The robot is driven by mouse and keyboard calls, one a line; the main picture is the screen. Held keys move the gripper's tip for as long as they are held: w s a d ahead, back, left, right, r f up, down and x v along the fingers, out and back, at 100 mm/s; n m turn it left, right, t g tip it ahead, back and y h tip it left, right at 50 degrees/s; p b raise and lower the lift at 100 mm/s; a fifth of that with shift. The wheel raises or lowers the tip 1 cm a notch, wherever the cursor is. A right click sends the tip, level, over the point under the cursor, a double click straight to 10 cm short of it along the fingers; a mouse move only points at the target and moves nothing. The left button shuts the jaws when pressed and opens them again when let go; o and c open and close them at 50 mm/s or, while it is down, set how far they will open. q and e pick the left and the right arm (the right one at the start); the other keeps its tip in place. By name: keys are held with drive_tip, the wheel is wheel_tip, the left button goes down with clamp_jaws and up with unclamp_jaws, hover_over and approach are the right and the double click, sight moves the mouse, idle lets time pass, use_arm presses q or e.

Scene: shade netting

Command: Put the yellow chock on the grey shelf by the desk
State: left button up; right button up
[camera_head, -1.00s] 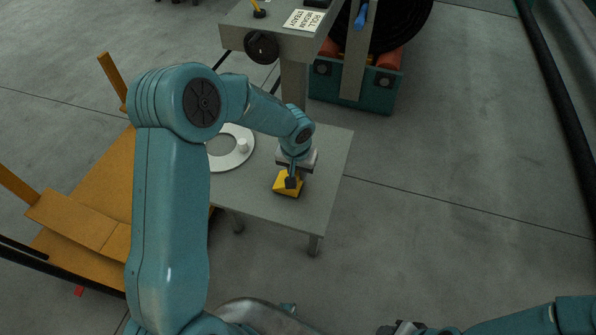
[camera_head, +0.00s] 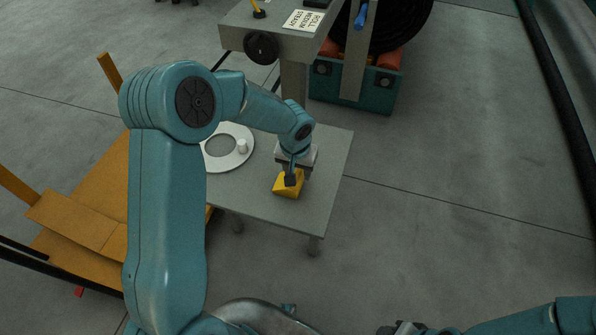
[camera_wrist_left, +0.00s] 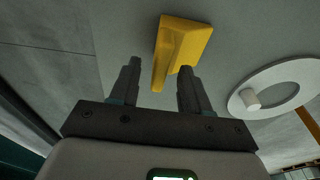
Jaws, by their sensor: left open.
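The yellow chock (camera_head: 285,190) sits on a low grey shelf (camera_head: 325,185) next to the desk-like stand. My left gripper (camera_head: 292,177) is just above the chock and hides part of it in the head view. In the left wrist view the fingers (camera_wrist_left: 159,68) are apart, with the chock (camera_wrist_left: 187,42) beyond them and a little right of centre. Nothing is clamped between the fingers. My right gripper (camera_head: 402,328) shows only partly at the bottom edge, and its jaws cannot be made out.
A white ring with a small white peg (camera_head: 242,147) lies left of the chock on the shelf. The grey desk (camera_head: 268,38) with a sign and black knob stands behind. An orange-brown wooden piece (camera_head: 85,215) stands at left. The shelf's right side is bare.

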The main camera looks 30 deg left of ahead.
use_arm(q)
wheel_tip(320, 180, up, 10)
drive_tip(key=s, duration=0.1)
drive_tip(key=shift+s+d, duration=0.2)
drive_tip(key=shift+s, duration=0.1)
drive_tip(key=shift+s, duration=0.1)
idle(0.3)
